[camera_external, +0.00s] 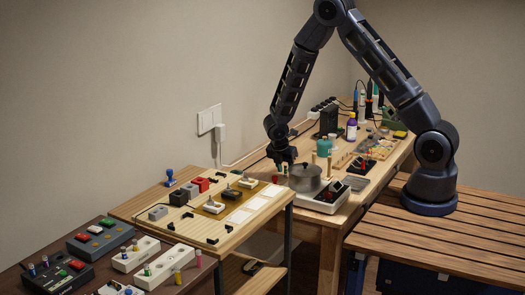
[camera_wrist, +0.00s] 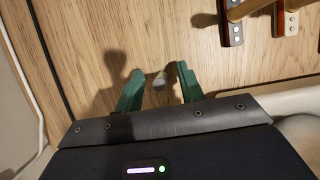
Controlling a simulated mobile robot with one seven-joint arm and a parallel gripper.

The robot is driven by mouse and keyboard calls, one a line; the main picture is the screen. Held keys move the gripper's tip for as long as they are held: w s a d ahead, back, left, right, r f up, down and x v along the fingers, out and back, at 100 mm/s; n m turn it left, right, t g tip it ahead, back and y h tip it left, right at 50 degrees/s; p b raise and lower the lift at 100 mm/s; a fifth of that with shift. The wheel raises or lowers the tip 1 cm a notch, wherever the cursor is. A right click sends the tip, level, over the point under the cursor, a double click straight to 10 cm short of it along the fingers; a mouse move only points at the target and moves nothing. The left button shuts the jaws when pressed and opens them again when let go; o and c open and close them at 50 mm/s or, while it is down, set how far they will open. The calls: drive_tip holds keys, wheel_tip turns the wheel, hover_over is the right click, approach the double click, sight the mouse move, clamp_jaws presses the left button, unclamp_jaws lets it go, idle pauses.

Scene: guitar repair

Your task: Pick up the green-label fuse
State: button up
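My gripper (camera_external: 281,163) is low over the wooden workbench, just left of a round metal pot. In the wrist view, its two green fingers (camera_wrist: 160,82) are open and point at the wood surface. A small cylinder with a grey end (camera_wrist: 160,80) is between the fingertips, with a gap on both sides. It may be a fuse, but I cannot make out a label. In the external view, my gripper largely hides this spot. Several small fuse-like cylinders, one of them greenish (camera_external: 147,270), stand in and near white blocks at the front left.
The metal pot (camera_external: 305,178) stands on a white device (camera_external: 325,197) close to my gripper's right. A teal jar (camera_external: 323,148) and a purple bottle (camera_external: 351,127) stand farther back. A wooden board with switches (camera_external: 230,225) is nearer left. A handled tool (camera_wrist: 231,25) lies upper right in the wrist view.

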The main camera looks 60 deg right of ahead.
drive_tip(key=shift+d+f, duration=0.1)
drive_tip(key=shift+f, duration=0.15)
clamp_jaws()
drive_tip(key=shift+r, duration=0.15)
